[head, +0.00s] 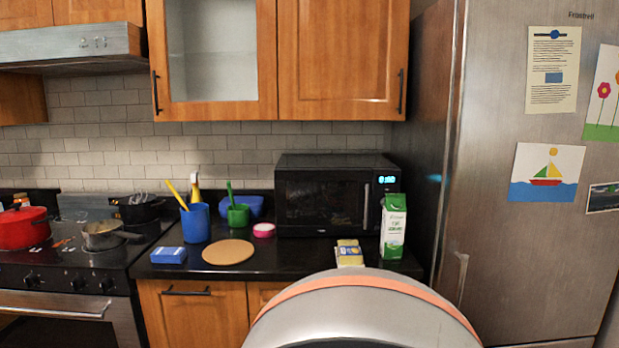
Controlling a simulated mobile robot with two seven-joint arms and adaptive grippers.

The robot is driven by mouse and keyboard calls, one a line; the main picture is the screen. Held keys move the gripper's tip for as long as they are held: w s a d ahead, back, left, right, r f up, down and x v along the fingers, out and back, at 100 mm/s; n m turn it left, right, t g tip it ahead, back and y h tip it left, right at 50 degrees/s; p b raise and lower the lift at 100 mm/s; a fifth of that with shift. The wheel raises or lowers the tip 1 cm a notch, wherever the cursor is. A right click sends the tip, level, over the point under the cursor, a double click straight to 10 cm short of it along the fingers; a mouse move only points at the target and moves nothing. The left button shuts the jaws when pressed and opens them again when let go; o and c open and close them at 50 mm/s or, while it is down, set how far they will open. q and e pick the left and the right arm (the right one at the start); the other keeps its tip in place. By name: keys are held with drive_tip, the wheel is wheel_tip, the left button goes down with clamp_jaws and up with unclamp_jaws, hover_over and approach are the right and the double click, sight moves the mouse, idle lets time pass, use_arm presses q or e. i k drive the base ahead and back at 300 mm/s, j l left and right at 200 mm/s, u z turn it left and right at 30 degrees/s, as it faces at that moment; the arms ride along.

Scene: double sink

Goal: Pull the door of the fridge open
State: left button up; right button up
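The fridge (500,150) is a tall brushed-metal unit at the right of the head view, its front bearing several papers. Its door looks closed, with no gap visible along the edge. A slim vertical metal handle (461,279) shows at the left edge of the front, low down. Neither gripper shows in this view.
A black counter (285,257) left of the fridge carries a microwave (325,195), a green-and-white carton (393,226), a blue cup (195,222) and a round board (228,252). A stove (60,260) with pots is at the far left. Wooden cabinets hang above.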

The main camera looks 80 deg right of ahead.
sight(535, 269)
drive_tip(key=z, duration=3.85)
